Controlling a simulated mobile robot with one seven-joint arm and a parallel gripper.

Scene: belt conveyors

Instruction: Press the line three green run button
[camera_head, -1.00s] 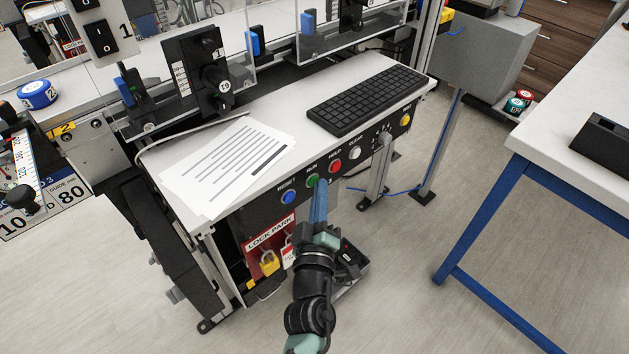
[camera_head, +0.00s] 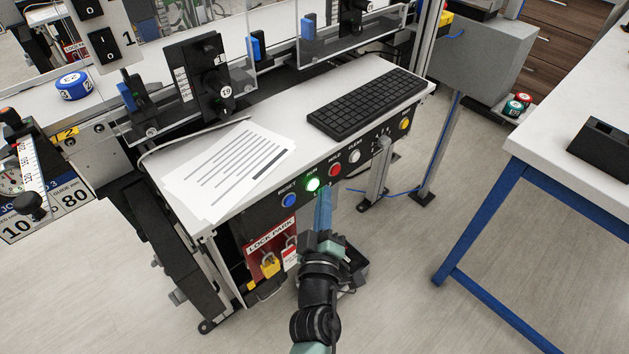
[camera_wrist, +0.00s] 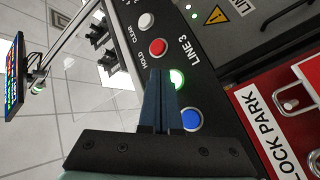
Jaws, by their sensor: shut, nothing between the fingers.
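The green run button (camera_head: 313,184) glows brightly on the black front panel of the desk, between the blue reset button (camera_head: 289,200) and the red hold button (camera_head: 335,170). In the wrist view the lit run button (camera_wrist: 177,78) shows just right of my finger tips, partly hidden by them, with the label "LINE 3" (camera_wrist: 176,50) beside it. My gripper (camera_head: 323,190) is shut and empty. Its blue fingers point up at the panel just below and right of the run button. A small gap seems to show; I cannot tell whether they touch it.
A white clear button (camera_head: 354,156) and a yellow button (camera_head: 404,123) continue the row to the right. A lock park board (camera_head: 268,250) with padlocks hangs below the panel. A keyboard (camera_head: 368,101) and papers (camera_head: 229,167) lie on the desk.

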